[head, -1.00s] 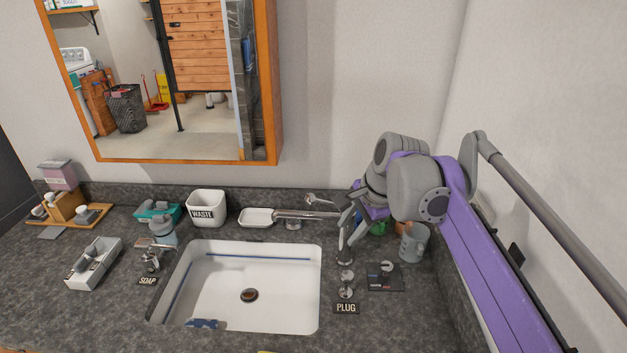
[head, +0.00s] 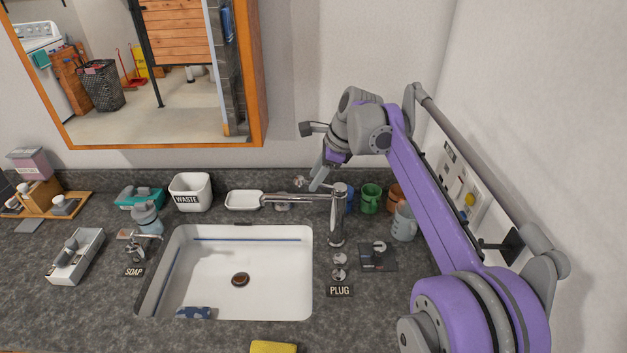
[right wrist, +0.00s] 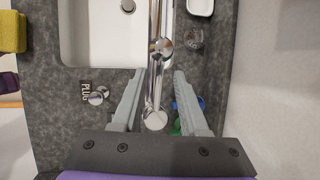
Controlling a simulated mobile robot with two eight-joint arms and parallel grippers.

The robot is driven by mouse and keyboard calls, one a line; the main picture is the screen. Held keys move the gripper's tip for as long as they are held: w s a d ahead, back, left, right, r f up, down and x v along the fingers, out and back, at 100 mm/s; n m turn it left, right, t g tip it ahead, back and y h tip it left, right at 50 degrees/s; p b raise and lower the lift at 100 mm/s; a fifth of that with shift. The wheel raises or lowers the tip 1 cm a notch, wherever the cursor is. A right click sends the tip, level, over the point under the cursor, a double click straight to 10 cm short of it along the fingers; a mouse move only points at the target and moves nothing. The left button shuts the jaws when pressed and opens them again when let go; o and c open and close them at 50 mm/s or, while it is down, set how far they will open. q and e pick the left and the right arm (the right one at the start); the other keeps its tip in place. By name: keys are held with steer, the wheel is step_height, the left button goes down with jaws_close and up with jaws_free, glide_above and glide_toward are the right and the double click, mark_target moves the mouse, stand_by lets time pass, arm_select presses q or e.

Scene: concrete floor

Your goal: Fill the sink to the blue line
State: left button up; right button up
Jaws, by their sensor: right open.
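The white sink (head: 275,262) has a blue line (head: 247,240) around its inner walls and a dark drain (head: 240,280); no water shows in it. The chrome faucet (head: 337,222) stands at its back right corner, its spout (head: 290,198) pointing left along the back edge. My right gripper (head: 309,184) is open, above and behind the spout. In the right wrist view its fingers (right wrist: 159,74) lie on either side of the faucet (right wrist: 154,120); I cannot tell whether they touch it. A round knob sits on a dark plate (head: 378,257) right of the faucet. My left gripper is out of view.
Knobs with a PLUG label (head: 340,291) stand right of the sink. Several mugs (head: 404,224) crowd behind, near the right wall. A WASTE bin (head: 190,192), soap dish (head: 244,200) and soap dispenser (head: 140,245) line the back and left. A yellow sponge (head: 273,347) lies in front.

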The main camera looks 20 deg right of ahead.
steer(key=shift+x, duration=0.85)
jaws_close()
stand_by(0.8)
